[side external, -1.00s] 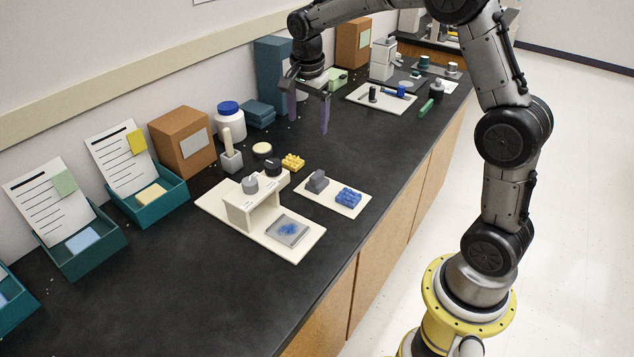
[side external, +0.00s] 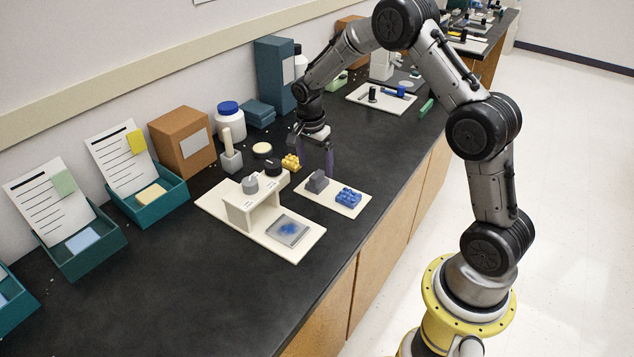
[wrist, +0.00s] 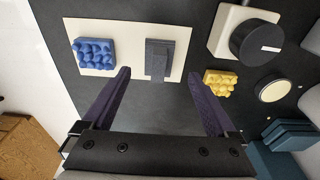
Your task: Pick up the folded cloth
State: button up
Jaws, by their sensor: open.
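A dark teal stack with layered edges (side external: 258,113), which looks like the folded cloth, lies on the black counter beside the tall teal box. In the wrist view its layers show at the lower right (wrist: 288,136), outside my fingers. My gripper (side external: 313,158) is open and empty, pointing down above the counter near a small white plate. In the wrist view the gap between my purple fingertips (wrist: 160,75) faces a grey textured block (wrist: 159,60) on that plate. In the side view one finger is largely hidden.
The white plate (side external: 351,206) also carries a blue bumpy piece (side external: 348,196). A yellow bumpy piece (side external: 291,161) lies near my gripper. A cream stand (side external: 240,214), a white jar with blue lid (side external: 231,124) and a grey holder (side external: 231,160) stand close. The front counter is clear.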

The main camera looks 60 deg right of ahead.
aim_at(317, 174)
jog(key=shift+s+d+f, duration=0.1)
jog(key=shift+d+f, duration=0.05)
jog(key=shift+f, duration=1)
jog(key=shift+d+f, duration=0.1)
jog(key=shift+f, duration=1.05)
grip_shut()
jog(key=shift+r, duration=0.1)
jog(key=shift+r, duration=0.6)
jog(key=s+a+r, duration=0.2)
jog(key=s+r, duration=0.3)
jog(key=s, duration=0.1)
jog(key=s+a+r, duration=0.2)
jog(key=s+r, duration=0.4)
jog(key=s, duration=0.1)
jog(key=shift+s+a+r, duration=0.15)
jog(key=shift+a+r, duration=0.1)
jog(key=shift+r, duration=0.05)
